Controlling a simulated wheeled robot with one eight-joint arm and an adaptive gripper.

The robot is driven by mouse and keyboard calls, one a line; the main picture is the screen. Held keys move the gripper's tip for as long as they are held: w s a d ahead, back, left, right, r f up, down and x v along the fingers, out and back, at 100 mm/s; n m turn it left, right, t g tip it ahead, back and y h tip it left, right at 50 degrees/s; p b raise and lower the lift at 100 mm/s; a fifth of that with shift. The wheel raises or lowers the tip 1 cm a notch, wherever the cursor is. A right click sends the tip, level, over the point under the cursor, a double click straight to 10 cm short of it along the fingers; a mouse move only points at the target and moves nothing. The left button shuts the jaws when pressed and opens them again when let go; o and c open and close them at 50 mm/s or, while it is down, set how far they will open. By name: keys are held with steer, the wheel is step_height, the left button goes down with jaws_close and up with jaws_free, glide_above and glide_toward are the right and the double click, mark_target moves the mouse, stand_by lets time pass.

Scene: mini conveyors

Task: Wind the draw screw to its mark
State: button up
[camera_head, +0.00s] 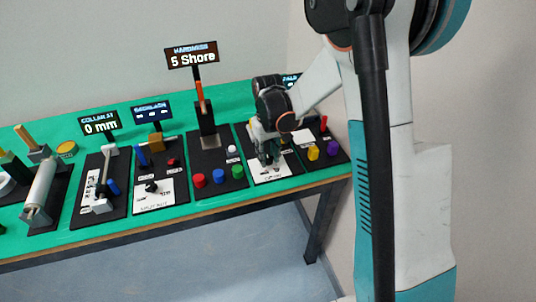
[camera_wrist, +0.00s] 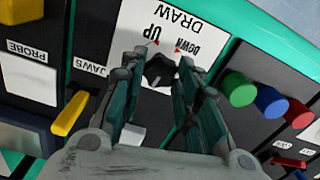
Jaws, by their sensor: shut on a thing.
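The draw screw's black knob (camera_wrist: 160,68) sits on a white panel (camera_wrist: 205,15) lettered DRAW, UP and DOWN, upside down in the wrist view. Small red marks stand beside UP and DOWN. My gripper (camera_wrist: 159,72) is shut on the knob, one finger on each side. In the head view my gripper (camera_head: 268,158) points down at the panel (camera_head: 277,171) and hides the knob there. Where the knob points relative to its mark is not clear. A display behind my arm is mostly hidden, so its reading cannot be seen.
Green (camera_wrist: 238,89), blue (camera_wrist: 270,102) and red (camera_wrist: 298,113) buttons stand close to the right in the wrist view. A yellow lever (camera_wrist: 70,113) and a PROBE label (camera_wrist: 29,80) are on the left. A hardness display (camera_head: 192,55) reads 5 Shore. Other stations line the green bench (camera_head: 75,238).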

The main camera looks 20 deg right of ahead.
steer(key=n, duration=0.4)
steer(key=shift+n, duration=0.3)
steer(key=n, duration=0.3)
steer(key=shift+n, duration=0.4)
steer(key=n, duration=1.2)
steer(key=shift+n, duration=0.3)
steer(key=n, duration=0.3)
steer(key=shift+n, duration=0.3)
steer(key=n, duration=0.3)
steer(key=shift+n, duration=2)
